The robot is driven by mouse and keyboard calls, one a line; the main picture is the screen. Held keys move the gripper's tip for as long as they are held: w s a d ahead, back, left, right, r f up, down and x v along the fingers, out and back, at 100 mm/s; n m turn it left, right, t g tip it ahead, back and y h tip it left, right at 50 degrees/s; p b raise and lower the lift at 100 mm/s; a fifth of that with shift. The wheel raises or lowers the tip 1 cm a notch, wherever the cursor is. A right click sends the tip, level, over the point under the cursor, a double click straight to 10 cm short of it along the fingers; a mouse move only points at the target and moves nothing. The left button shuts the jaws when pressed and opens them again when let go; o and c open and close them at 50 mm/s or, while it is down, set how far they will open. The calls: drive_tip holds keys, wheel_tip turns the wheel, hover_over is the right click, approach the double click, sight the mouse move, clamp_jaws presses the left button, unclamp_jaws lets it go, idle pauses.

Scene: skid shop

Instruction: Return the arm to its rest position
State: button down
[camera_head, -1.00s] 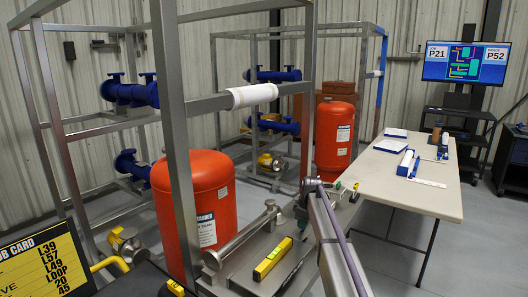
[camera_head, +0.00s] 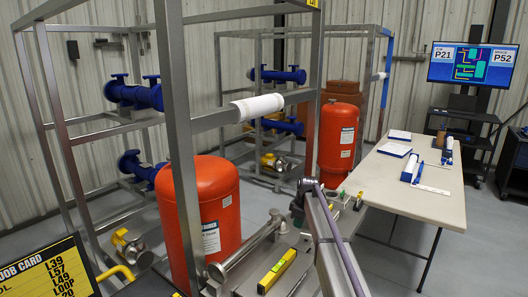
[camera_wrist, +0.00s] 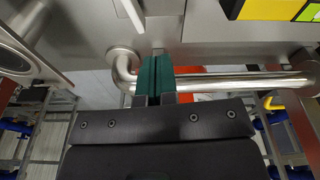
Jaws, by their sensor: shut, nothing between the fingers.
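My gripper (camera_wrist: 153,78) shows in the wrist view as two dark green fingers pressed together, with nothing between them. A bent steel pipe (camera_wrist: 235,83) passes behind the fingertips; I cannot tell the gap between them. In the head view my arm rises from the bottom centre to a bend, with its dark wrist end beside the bend over the steel work surface.
A yellow level (camera_head: 277,272) and a steel pipe spool (camera_head: 245,245) lie on the work surface. A steel frame (camera_head: 183,150) with a white-wrapped bar and a red tank (camera_head: 205,210) stand to the left. A white table (camera_head: 430,195) stands right. A job card (camera_head: 50,275) is front left.

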drive_tip(key=shift+s+d+r, duration=0.15)
drive_tip(key=shift+d+r, duration=0.05)
drive_tip(key=shift+r, duration=0.35)
